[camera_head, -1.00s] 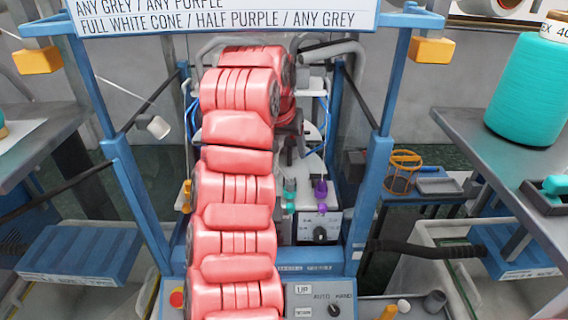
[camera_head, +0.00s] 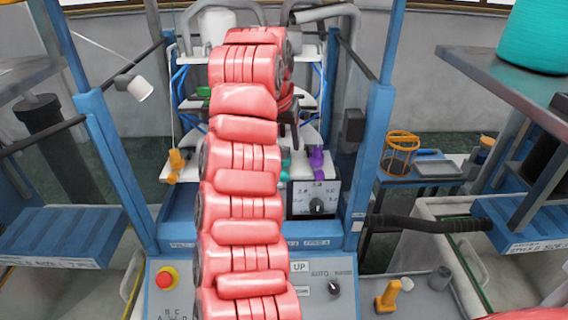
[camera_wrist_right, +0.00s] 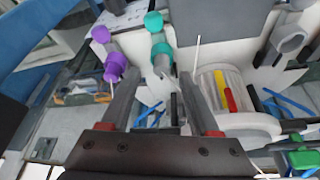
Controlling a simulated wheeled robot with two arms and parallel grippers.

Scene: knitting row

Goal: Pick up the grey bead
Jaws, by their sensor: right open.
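My right arm reaches up the middle of the head view and hides part of the machine. Its gripper (camera_head: 288,125) is at the far end, mostly behind the arm, in front of the machine's white shelves. In the right wrist view the gripper (camera_wrist_right: 158,82) is open, with nothing clearly between its fingers. A grey rounded piece (camera_wrist_right: 288,40), possibly the grey bead, is at the upper right there, beyond and apart from the fingers. I cannot tell for sure that it is the bead. My left gripper is not in view.
Purple pieces (camera_wrist_right: 116,65) and teal pieces (camera_wrist_right: 160,48) are close to the left finger. Blue frame posts (camera_head: 375,150) flank the arm. An orange basket (camera_head: 400,155) stands at right.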

